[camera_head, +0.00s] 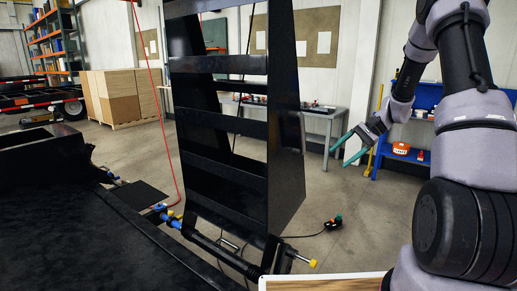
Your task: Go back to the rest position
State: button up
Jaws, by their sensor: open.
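My gripper (341,153) is at the end of my folded arm on the right side of the head view. Its two teal fingers are apart, with nothing between them. It hangs in the air to the right of a tall black ramp frame (220,131), apart from it. My arm runs from the bottom right corner up past the top edge and back down to the gripper.
A black trailer bed (90,235) fills the lower left. A cable with a small control (335,222) lies on the floor right of the frame. A grey workbench (318,112), blue shelf (425,98) and stacked wooden boxes (122,97) stand behind. Floor right of the frame is mostly clear.

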jog(key=s+a+r+n+t+h, duration=0.2)
jog(key=s+r+t+h, duration=0.1)
jog(key=s+r, duration=0.9)
jog(key=s+a+r+n+t+h, duration=0.2)
jog(key=s+r+n+t+h, duration=0.1)
jog(key=s+r, duration=0.8)
jog(key=s+t+h, duration=0.1)
jog(key=s, duration=0.3)
jog(key=shift+a+r, duration=0.15)
jog(key=shift+r, duration=0.2)
